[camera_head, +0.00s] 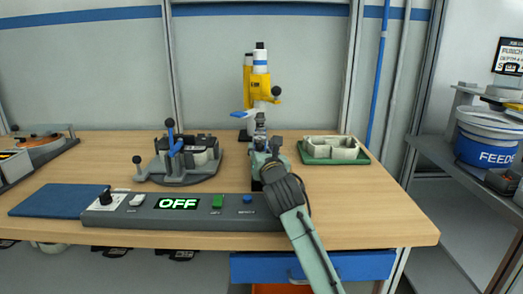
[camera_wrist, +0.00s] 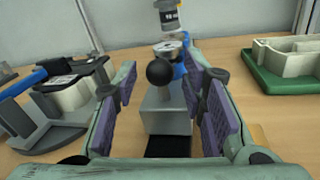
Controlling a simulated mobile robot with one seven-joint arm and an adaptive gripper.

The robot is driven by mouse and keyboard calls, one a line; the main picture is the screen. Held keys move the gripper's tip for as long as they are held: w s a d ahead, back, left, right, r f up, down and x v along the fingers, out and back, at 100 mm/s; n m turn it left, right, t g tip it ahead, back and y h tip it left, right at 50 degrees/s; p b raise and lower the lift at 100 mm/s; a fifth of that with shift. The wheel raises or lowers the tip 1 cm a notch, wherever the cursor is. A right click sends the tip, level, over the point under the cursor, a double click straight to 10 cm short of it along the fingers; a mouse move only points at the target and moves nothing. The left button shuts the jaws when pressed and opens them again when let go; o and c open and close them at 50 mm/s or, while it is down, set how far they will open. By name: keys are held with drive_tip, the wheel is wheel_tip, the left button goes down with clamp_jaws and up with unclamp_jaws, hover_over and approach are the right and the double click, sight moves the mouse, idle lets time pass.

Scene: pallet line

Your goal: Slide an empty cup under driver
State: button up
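The driver (camera_head: 262,86) is a yellow press-like tool with a white and blue top, standing at the back of the bench. In the head view my gripper (camera_head: 266,150) hides the block.
A green tray with a pale divided bin (camera_head: 330,148) stands at right. A control box reading OFF (camera_head: 180,204) lies along the front, beside a blue mat (camera_head: 55,202). The right front bench is clear.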

clamp_jaws()
idle(0.6)
